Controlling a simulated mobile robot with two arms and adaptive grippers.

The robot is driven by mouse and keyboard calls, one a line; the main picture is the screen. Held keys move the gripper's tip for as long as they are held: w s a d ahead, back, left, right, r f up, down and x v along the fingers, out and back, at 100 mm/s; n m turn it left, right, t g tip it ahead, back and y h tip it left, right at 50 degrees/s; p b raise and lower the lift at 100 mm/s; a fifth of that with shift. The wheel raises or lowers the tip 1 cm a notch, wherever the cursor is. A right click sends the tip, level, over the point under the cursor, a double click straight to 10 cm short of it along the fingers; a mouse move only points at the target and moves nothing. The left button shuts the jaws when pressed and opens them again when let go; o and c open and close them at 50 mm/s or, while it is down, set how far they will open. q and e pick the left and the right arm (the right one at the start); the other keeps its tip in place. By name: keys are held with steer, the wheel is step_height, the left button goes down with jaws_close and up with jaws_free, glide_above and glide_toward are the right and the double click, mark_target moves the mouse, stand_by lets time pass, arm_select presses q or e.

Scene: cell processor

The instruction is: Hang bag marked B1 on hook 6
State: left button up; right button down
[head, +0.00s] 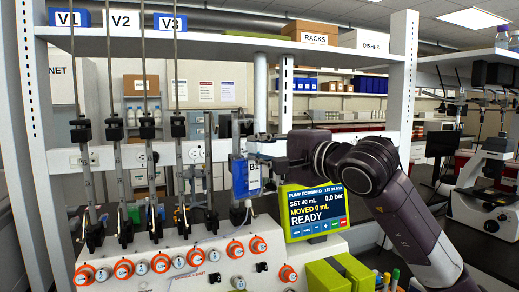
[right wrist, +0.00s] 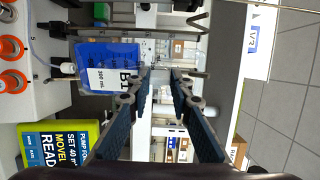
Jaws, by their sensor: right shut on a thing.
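The bag marked B1 (head: 240,178) is blue with a white label and hangs upright in front of the rack, near the rightmost of the row of black-clamped stands. It also shows in the right wrist view (right wrist: 108,54), turned sideways, with its label reading B1 and 300 mL. My right gripper (head: 252,147) is at the bag's top edge, reaching in from the right, and is shut on the bag's top. The fingertips also show in the right wrist view (right wrist: 163,74). I cannot make out hook 6 or any hook number. My left gripper is not in view.
A white console (head: 185,262) with orange-ringed ports stands below. Several upright stands (head: 117,160) line the left. A white shelf (head: 230,40) crosses above.

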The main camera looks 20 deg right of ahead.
steer(key=shift+f+b, duration=0.2)
steer(key=shift+b, duration=0.2)
stand_by(0.3)
steer(key=c, duration=1.2)
jaws_free()
steer(key=shift+f, duration=0.1)
steer(key=shift+s, duration=0.1)
steer(key=shift+b+v, duration=0.5)
steer(key=shift+v, duration=0.4)
steer(key=b+v, duration=0.1)
steer(key=v, duration=0.4)
steer(key=shift+b, duration=0.4)
